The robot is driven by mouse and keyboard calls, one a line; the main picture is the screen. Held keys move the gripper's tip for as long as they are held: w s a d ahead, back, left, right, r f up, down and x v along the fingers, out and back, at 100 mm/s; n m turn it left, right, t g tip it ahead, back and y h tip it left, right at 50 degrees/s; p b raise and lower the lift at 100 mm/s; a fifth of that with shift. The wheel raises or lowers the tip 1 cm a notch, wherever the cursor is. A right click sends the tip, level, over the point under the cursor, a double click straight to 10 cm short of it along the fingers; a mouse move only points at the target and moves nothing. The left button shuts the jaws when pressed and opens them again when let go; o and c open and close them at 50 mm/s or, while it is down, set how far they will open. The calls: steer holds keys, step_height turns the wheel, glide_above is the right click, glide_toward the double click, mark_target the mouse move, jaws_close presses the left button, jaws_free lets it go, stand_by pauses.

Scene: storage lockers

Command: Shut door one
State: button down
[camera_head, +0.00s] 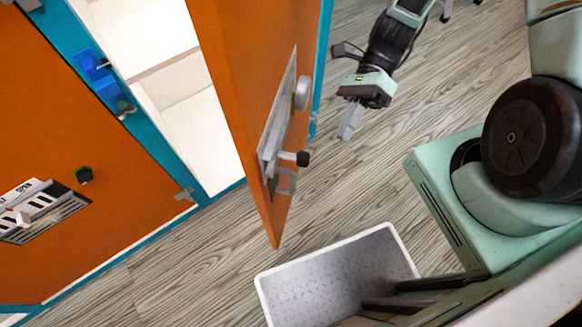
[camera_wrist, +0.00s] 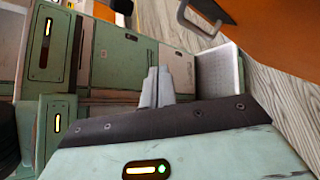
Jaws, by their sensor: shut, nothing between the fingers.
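An orange locker door (camera_head: 240,90) stands open in the head view, swung out from a blue-framed locker with a white interior (camera_head: 190,110). A metal plate with a round knob, a black-tipped lever and a handle (camera_head: 285,181) is on its face. My gripper (camera_head: 347,133) is to the right of the door, shut and empty, with its fingers pointing down and apart from the door. In the wrist view the closed fingers (camera_wrist: 157,85) show in front of my base, and part of the orange door (camera_wrist: 280,25) with a handle (camera_wrist: 196,20) is at the upper right.
A white bin (camera_head: 335,275) stands on the wooden floor below the open door. Free floor (camera_head: 440,90) lies around my gripper.

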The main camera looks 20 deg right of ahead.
step_height(320, 180, down, 10)
steer(key=d+m+t+y+b, duration=0.25)
steer(key=m+t+y, duration=0.4)
steer(key=m, duration=0.75)
steer(key=a+g+y, duration=0.1)
steer(key=a, duration=1.3)
steer(key=shift+w+g+b, duration=0.3)
steer(key=shift+w+g, duration=0.05)
steer(key=shift+w, duration=0.1)
steer(key=shift+w+r, duration=0.1)
